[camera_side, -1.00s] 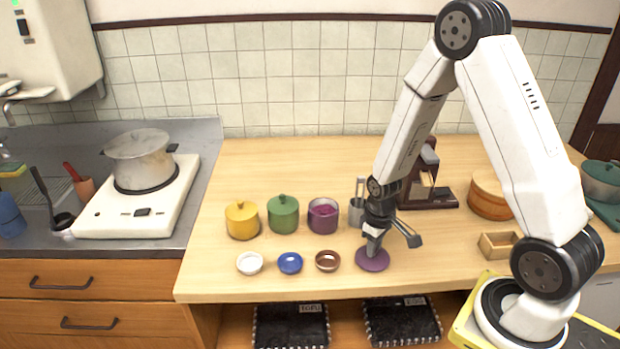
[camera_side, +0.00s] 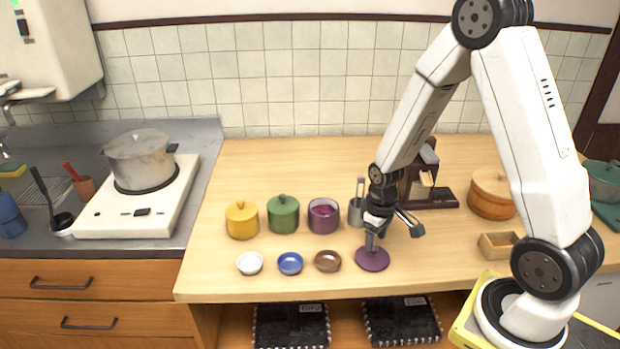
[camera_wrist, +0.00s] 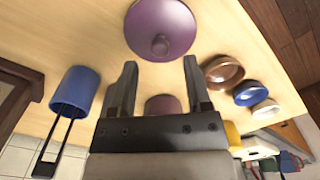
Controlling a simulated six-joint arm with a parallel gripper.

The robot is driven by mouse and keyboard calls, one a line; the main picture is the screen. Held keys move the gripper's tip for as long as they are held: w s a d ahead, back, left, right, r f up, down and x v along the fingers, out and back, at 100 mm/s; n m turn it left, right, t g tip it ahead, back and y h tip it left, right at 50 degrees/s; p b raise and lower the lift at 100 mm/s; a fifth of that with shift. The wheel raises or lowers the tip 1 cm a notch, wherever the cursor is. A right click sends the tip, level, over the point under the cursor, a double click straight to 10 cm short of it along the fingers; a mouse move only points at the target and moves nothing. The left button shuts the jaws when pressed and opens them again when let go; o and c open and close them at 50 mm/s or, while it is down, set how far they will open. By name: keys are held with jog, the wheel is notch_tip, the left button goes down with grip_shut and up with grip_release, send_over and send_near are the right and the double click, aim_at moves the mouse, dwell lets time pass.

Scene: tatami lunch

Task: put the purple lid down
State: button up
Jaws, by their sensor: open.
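The purple lid (camera_side: 372,260) lies flat on the wooden counter near its front edge, right of the brown bowl. It also shows in the wrist view (camera_wrist: 160,25), with its round knob facing my gripper. My gripper (camera_side: 392,239) is just above the lid with its fingers spread. In the wrist view the two fingers (camera_wrist: 160,62) are wide apart with nothing between them, and the knob is beyond the fingertips. The purple pot (camera_side: 323,216) stands uncovered behind the small bowls, with purple contents showing.
Brown (camera_side: 327,261), blue (camera_side: 290,263) and white (camera_side: 249,263) bowls sit in a row left of the lid. Green (camera_side: 283,214) and yellow (camera_side: 242,220) lidded pots stand behind. A utensil cup (camera_side: 356,212) is close behind my gripper. A small wooden box (camera_side: 498,245) is at right.

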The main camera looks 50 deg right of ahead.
notch_tip(320, 180, up, 9)
jog(key=shift+r, duration=0.15)
dwell(0.5)
jog(key=shift+a, duration=0.1)
dwell(0.4)
jog(key=s+a+t, duration=0.2)
jog(key=s+a, duration=0.1)
jog(key=a, duration=0.6)
jog(key=shift+s+a+r+t, duration=0.2)
jog(key=shift+a+r+t, duration=0.15)
jog(key=shift+r, duration=0.1)
